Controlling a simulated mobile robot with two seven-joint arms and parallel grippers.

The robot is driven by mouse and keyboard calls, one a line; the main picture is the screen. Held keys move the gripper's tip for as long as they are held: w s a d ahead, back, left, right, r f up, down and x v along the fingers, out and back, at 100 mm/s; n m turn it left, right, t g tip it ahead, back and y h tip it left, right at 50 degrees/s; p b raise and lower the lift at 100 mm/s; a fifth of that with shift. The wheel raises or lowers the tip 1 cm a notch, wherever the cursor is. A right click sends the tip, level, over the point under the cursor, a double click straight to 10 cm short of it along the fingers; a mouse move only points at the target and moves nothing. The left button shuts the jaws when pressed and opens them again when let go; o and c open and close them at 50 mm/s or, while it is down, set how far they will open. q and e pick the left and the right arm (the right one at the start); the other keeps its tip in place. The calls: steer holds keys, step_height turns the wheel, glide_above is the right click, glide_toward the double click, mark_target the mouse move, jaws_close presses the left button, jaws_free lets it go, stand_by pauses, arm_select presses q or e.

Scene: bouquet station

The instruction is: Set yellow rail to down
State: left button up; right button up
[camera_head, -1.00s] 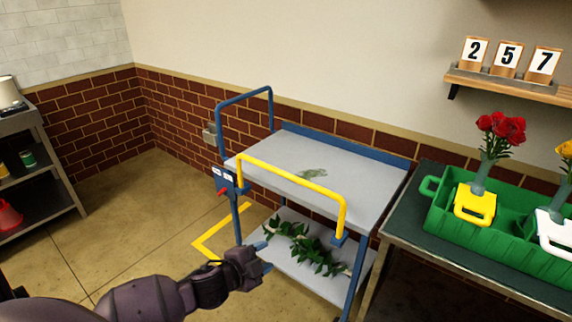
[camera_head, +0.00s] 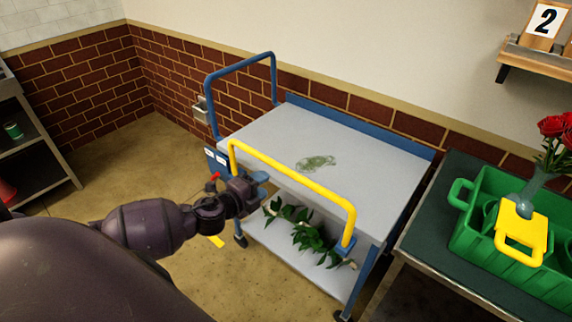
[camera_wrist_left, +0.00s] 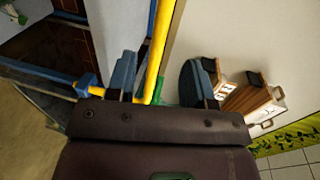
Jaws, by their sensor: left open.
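The yellow rail (camera_head: 290,172) is a bent tube standing up above the near edge of the cart's grey top deck (camera_head: 345,150). My left gripper (camera_head: 262,184) is open and empty in front of the rail, near its left end. In the left wrist view the yellow rail (camera_wrist_left: 158,50) runs between the two blue fingers of the open gripper (camera_wrist_left: 163,78); I cannot tell how deep it sits or whether it touches. A red lever (camera_head: 212,183) shows on a blue labelled plate (camera_head: 216,160) at the cart's left corner, partly hidden by my gripper. My right gripper is not in view.
A blue rail (camera_head: 240,66) stands upright at the cart's left end. Leafy greenery (camera_head: 305,235) lies on the lower shelf. A green crate (camera_head: 500,250) with flowers stands on a table at right. A dark shelf unit (camera_head: 45,160) is at left; floor between is clear.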

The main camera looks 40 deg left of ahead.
mark_target(283, 172)
arm_select(q)
steer(key=b+x, duration=0.1)
steer(key=x, duration=0.9)
steer(key=shift+w+d, duration=0.15)
jaws_close()
